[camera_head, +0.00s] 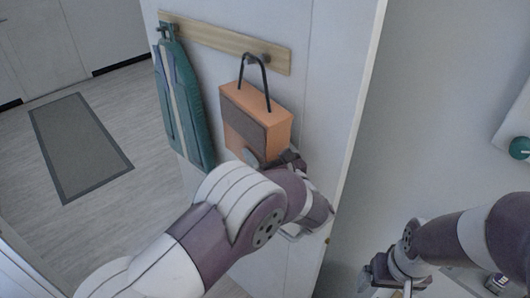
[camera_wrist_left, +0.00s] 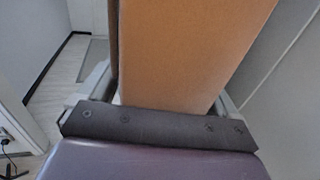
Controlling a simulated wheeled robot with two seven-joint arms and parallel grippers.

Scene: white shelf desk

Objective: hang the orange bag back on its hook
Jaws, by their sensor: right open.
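The orange bag (camera_head: 277,131), with a dark brown front panel and black loop handle (camera_head: 266,85), is upright against the white panel. The top of its handle is at the right hook (camera_head: 264,57) on the wooden rail; I cannot tell whether it rests on the hook. My left gripper (camera_head: 270,160) is at the bag's lower part. In the left wrist view, the bag (camera_wrist_left: 185,50) fills the space between its fingers, which close on both sides. My right gripper (camera_head: 393,287) is open and empty at lower right, away from the bag.
A green ironing board (camera_head: 183,100) hangs left of the bag on the same wooden rail (camera_head: 222,41). The white panel's edge (camera_head: 358,120) stands to the right. A dark grey mat (camera_head: 80,145) lies on the floor at left. A green round object (camera_head: 519,148) is at far right.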

